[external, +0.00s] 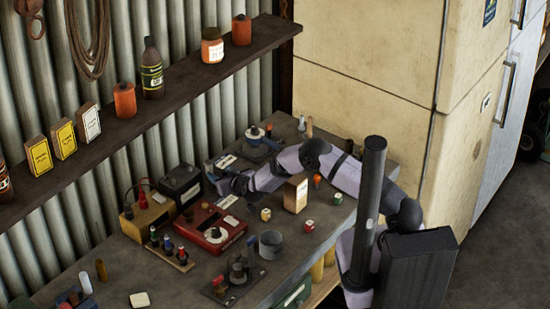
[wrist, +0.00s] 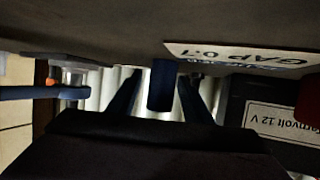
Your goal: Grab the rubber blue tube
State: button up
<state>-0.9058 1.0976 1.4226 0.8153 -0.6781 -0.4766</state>
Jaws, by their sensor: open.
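In the wrist view, a short dark blue tube (wrist: 161,92) stands upright between the two fingers of my gripper (wrist: 160,78). The fingers are apart, and a light gap shows on each side of the tube, so I see no firm hold. In the external view, my gripper (external: 213,178) is low over the bench, beside the black battery. I cannot make out the tube there; the gripper appears to hide it.
The battery (external: 180,187) is close on the gripper's left; its label shows in the wrist view (wrist: 285,122). A "GAP 0.7" card (wrist: 240,55) lies nearby. A red meter box (external: 210,225) is in front. A blue bar (wrist: 45,92) shows at the wrist view's left.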

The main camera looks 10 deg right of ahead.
jog(key=c, duration=1.1)
notch_tip(320, 180, up, 10)
jog(key=shift+f+b, duration=0.1)
jog(key=shift+b, duration=0.8)
